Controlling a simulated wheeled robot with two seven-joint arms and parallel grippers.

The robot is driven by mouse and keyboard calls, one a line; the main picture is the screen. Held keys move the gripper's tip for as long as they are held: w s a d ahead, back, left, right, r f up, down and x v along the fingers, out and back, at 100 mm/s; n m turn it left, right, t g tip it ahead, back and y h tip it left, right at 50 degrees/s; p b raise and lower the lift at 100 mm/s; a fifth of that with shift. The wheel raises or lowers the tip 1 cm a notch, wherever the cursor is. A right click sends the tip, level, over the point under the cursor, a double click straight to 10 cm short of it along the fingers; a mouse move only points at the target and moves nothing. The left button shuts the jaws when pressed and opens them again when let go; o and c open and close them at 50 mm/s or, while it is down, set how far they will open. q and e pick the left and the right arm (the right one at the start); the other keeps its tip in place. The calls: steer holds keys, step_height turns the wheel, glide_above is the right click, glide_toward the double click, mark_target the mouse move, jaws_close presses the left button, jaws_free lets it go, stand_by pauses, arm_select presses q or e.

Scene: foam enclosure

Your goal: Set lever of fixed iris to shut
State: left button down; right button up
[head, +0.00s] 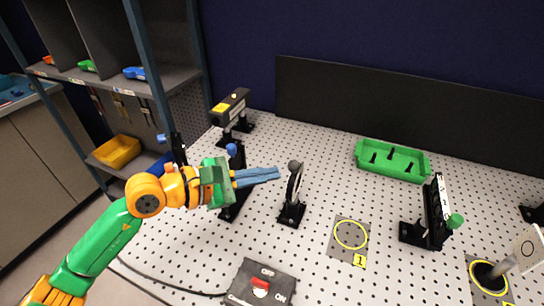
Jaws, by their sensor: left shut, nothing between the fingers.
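The fixed iris (291,212) appears to be the black post-mounted ring on the pegboard table, seen nearly edge-on. A dark round knob (294,165), likely its lever's end, shows at the top. The opening and the lever's exact setting cannot be made out from this angle. My left gripper (278,174) reaches in from the left. Its blue fingers are shut together and empty. Their tips point at the iris, just left of its upper part in the picture, with a small visible gap. My right gripper is not in view.
A black box with a yellow label (231,104) stands behind my gripper. A black mount with a blue knob (232,150) is close behind it. A switch plate (247,272) lies in front. A green tray (392,176) and green-knobbed mount (432,212) stand right.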

arm_select(q)
steer(key=shift+w+d+r, duration=0.1)
steer(key=shift+d+r, duration=0.1)
steer(key=shift+d, duration=0.35)
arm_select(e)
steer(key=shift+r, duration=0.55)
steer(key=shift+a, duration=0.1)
arm_select(q)
steer(key=shift+r, duration=0.15)
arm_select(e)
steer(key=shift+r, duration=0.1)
arm_select(q)
steer(key=shift+w+r+g+p, duration=0.1)
steer(key=shift+w+g+p, duration=0.1)
steer(key=shift+g+p, duration=0.15)
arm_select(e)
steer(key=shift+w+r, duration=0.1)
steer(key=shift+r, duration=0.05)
